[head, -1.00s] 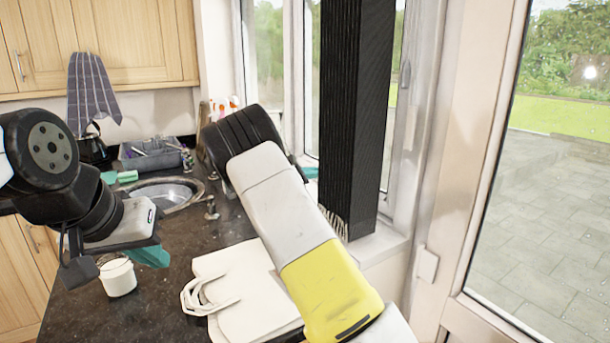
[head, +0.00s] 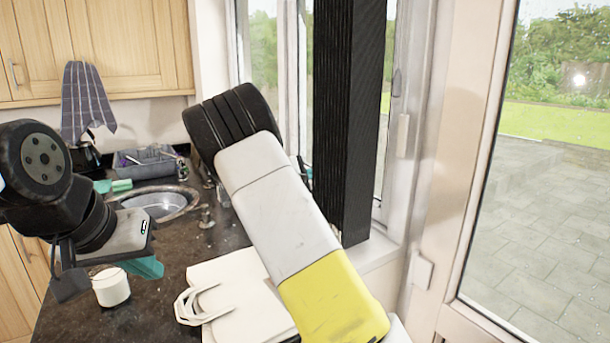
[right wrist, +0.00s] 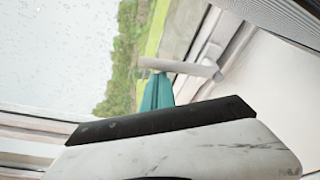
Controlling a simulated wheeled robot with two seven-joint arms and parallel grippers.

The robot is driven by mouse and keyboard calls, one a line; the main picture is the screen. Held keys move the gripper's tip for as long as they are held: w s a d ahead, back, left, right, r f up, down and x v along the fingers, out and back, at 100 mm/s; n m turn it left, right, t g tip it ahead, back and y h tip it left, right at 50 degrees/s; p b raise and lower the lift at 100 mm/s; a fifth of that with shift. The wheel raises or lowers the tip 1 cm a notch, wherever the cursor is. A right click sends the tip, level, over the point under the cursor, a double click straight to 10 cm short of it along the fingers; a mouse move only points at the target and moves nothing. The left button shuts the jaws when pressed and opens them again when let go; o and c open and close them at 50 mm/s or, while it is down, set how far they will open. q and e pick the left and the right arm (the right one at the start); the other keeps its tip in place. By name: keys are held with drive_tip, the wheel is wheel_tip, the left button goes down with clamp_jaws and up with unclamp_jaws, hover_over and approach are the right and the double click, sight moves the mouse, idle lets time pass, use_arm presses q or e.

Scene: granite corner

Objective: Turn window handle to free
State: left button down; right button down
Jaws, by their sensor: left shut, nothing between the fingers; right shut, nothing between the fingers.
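In the right wrist view a pale grey window handle (right wrist: 182,67) sticks out from the window frame, its bar lying nearly level across the picture. The teal fingers of my right gripper (right wrist: 157,90) are shut and empty, with their tips right at the underside of the bar. I cannot tell whether they touch it. In the head view my right arm hides most of that gripper and the handle it is at. My left gripper (head: 143,266), with teal fingers, is shut and empty above the counter at the left, well away from the window.
A black folded blind (head: 347,120) hangs before the window, close to my right arm. The dark counter (head: 150,315) holds a white mug (head: 111,288), a cream bag (head: 240,295), a sink (head: 158,203) and a grey dish rack (head: 150,163). A glass door (head: 550,190) stands at right.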

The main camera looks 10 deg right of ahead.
drive_tip(key=shift+s+d+r, duration=0.15)
drive_tip(key=shift+s+d, duration=0.05)
drive_tip(key=shift+s, duration=0.35)
drive_tip(key=shift+s+d, duration=0.1)
